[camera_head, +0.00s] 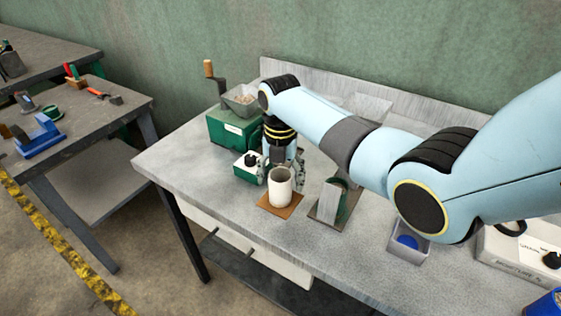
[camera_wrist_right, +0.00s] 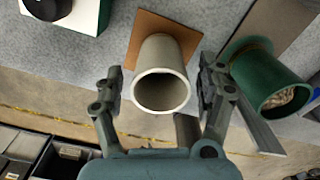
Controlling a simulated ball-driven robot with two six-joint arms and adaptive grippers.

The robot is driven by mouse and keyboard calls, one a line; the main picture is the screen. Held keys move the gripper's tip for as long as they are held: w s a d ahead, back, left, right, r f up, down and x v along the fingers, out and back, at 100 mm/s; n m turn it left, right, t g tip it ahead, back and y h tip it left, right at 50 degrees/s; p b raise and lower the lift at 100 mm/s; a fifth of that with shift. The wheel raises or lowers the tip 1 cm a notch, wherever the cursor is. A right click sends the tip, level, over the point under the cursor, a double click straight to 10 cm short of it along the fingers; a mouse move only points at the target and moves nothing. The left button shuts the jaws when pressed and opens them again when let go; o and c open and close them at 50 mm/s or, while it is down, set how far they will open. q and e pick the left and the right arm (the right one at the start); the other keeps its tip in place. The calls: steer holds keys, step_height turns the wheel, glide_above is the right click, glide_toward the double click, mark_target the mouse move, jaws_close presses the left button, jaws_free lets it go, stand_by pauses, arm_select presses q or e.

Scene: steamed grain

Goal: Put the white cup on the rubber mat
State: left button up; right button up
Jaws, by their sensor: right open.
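The white cup (camera_head: 280,188) stands upright on the small brown rubber mat (camera_head: 268,204) near the front of the grey table. In the right wrist view the cup (camera_wrist_right: 162,92) shows its open, empty-looking mouth, with the mat (camera_wrist_right: 150,22) behind it. My right gripper (camera_head: 281,171) is open, with one finger on each side of the cup. In the wrist view, gaps show between the fingers (camera_wrist_right: 159,85) and the cup wall. My left gripper is not in view.
A green grinder (camera_head: 232,128) with a crank and a white box with a black knob (camera_head: 249,165) stand behind left. A green grain-filled container (camera_wrist_right: 262,72) on a metal stand (camera_head: 330,203) is close on the right. A grey bin (camera_head: 407,252) sits farther right.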

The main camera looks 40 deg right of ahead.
step_height(320, 180, up, 11)
steer(key=shift+r, duration=0.2)
stand_by(0.6)
